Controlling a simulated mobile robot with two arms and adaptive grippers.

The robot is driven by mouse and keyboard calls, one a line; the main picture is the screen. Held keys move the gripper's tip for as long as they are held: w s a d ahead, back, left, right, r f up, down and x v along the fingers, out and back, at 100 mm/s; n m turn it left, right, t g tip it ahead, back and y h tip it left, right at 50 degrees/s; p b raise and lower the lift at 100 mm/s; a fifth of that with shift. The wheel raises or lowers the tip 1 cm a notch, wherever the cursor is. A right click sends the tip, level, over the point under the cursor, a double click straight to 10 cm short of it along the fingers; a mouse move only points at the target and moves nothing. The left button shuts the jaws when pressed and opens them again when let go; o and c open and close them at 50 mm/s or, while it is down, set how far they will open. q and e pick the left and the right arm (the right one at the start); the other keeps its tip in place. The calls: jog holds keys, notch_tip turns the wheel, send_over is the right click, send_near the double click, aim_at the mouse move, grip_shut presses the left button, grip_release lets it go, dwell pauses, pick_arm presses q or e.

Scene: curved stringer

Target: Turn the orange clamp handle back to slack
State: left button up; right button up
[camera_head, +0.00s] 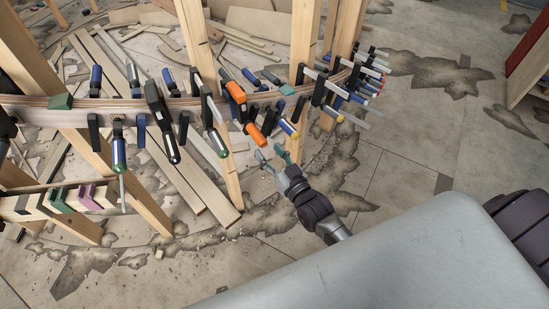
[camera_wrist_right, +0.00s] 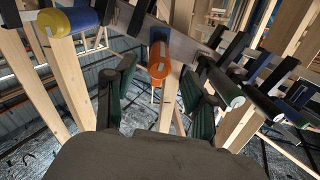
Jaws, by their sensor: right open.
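The orange clamp handle (camera_head: 256,134) points down and out from the curved wooden stringer (camera_head: 75,114) near the middle of the head view. A second orange part (camera_head: 236,92) shows above it, on the far side of the stringer. My right gripper (camera_head: 273,156) is open and empty, just below and to the right of the handle. In the right wrist view the handle's round orange end (camera_wrist_right: 158,70) faces me, between and beyond the two dark green fingers. No contact shows. My left gripper is not in view.
Several blue, black and green clamps crowd the stringer, including a green-ended handle (camera_head: 218,143) to the left and a yellow-ended one (camera_head: 289,128) close right. Wooden posts (camera_head: 228,175) stand below. The cracked floor in front is mostly clear.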

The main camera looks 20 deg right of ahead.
jog(key=shift+s+d, duration=0.2)
jog(key=shift+s, duration=1.05)
jog(key=s, duration=0.1)
jog(key=s+p, duration=0.1)
jog(key=s, duration=0.1)
jog(key=s+d+p, duration=0.1)
jog(key=s, duration=0.1)
jog(key=shift+f, duration=0.15)
